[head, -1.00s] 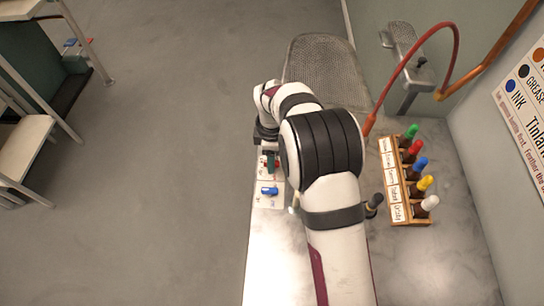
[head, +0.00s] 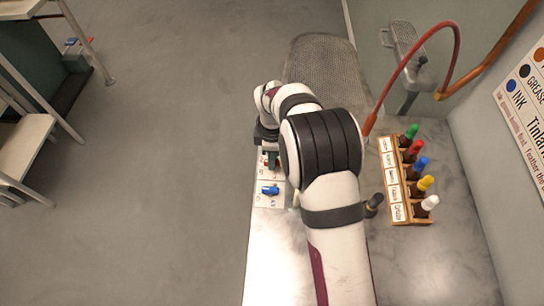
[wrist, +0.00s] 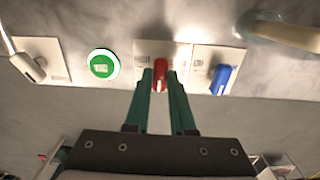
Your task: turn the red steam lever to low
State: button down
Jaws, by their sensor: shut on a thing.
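The red steam lever (wrist: 160,75) stands on a white plate (wrist: 183,52) in the middle of the wrist view. My gripper (wrist: 160,82) has green fingers, one on each side of the red lever, and is shut on it. In the head view the gripper (head: 271,160) is at the left of my arm, over the panel on the bench's front edge. My wrist and fingers hide most of the red lever there. The plate's markings are too small to read.
A blue lever (wrist: 221,78) is just right of the red one; it also shows in the head view (head: 270,190). A green button (wrist: 103,65) and a white switch (wrist: 30,67) are to the left. A wooden rack (head: 408,185) of bottles stands on the bench.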

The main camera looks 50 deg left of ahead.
jog(key=m, duration=0.4)
jog(key=shift+m, duration=2.2)
jog(key=c, duration=0.8)
grip_release()
jog(key=shift+o, duration=0.2)
notch_tip(320, 180, up, 16)
